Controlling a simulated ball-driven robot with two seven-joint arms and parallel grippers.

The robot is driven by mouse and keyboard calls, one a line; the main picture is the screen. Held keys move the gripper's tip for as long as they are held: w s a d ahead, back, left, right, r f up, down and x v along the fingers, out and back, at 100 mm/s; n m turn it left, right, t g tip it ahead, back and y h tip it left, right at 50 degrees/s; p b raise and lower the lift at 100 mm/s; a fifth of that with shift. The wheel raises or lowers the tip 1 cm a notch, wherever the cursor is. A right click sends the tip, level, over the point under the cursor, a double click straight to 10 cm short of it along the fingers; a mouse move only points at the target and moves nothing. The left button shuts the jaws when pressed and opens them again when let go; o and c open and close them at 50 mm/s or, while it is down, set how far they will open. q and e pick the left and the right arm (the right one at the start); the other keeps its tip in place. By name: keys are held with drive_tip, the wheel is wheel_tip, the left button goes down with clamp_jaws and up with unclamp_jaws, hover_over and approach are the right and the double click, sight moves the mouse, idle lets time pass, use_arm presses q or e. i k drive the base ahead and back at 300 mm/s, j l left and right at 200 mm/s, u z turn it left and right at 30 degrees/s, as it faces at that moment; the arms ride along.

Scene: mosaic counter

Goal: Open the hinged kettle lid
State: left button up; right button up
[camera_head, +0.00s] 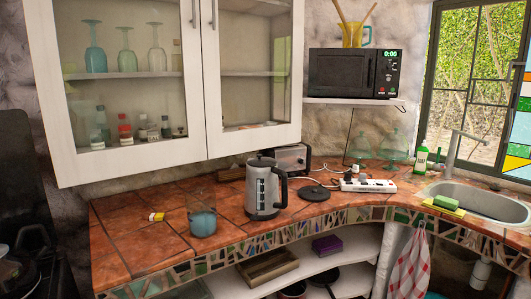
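The kettle (259,195) stands upright on the tiled counter, near its front edge. It has a grey metal body with a clear level window and a black handle on its right side. Its dark lid (262,161) looks down on the rim, closed. The hinge is too small to make out. Neither of my grippers can be made out in the head view, and nothing touches the kettle.
A blue glass (202,222) stands left of the kettle on the counter (135,230). A toaster (293,158) is close behind it. A black round base (313,193) and a white power strip (368,185) lie to the right. Cabinets (130,161) hang above the counter.

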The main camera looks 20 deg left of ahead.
sight(261, 162)
drive_tip(key=i+l+u, duration=0.15)
drive_tip(key=i, duration=0.45)
drive_tip(key=i+l+u, duration=0.2)
drive_tip(key=i, duration=0.4)
drive_tip(key=j, duration=0.1)
